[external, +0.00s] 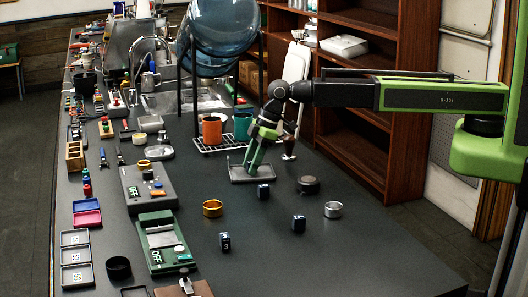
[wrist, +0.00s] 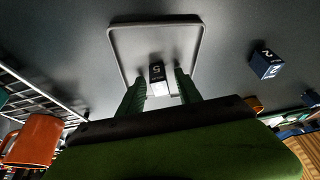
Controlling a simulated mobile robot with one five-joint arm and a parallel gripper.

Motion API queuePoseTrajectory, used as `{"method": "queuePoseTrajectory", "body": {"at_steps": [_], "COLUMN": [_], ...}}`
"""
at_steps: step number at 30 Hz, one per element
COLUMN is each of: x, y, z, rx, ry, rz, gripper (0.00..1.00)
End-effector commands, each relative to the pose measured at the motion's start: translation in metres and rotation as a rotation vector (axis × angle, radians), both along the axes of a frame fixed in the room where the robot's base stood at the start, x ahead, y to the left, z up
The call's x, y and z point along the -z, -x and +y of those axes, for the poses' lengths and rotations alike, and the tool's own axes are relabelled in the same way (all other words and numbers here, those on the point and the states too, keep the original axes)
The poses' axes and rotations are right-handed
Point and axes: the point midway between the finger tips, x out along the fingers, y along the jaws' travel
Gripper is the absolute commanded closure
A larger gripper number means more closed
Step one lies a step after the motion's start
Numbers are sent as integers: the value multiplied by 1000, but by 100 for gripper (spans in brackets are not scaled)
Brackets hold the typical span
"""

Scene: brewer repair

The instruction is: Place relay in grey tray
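The grey tray (external: 237,180) is a shallow rimmed square on the dark bench. Its rim also shows in the wrist view (wrist: 112,45). A small dark block marked 5 (wrist: 157,73), seemingly the relay, is within the tray's outline, near the rim closest to me. My gripper (external: 251,168) points down into the tray. In the wrist view its two green fingers (wrist: 160,80) stand either side of the block, with a visible gap on each side. The block is hidden behind the fingers in the external view. Whether it rests flat on the tray floor is hard to tell.
Dark blue numbered cubes stand near the tray (external: 263,191), right of centre (external: 298,223) and at front (external: 225,241). A wire rack with an orange mug (external: 211,130) and a teal mug (external: 242,126) lies just behind the tray. The front right bench is clear.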

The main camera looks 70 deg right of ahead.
Motion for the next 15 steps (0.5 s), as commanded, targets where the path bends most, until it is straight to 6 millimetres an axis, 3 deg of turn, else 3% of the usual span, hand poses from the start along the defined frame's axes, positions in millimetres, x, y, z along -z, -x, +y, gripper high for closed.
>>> {"method": "queuePoseTrajectory", "body": {"at_steps": [8,15], "x": [-6,-42], "y": [0,10], "z": [0,-9], "rx": [0,0], "ry": [0,0], "rz": [0,0], "gripper": [59,59]}}
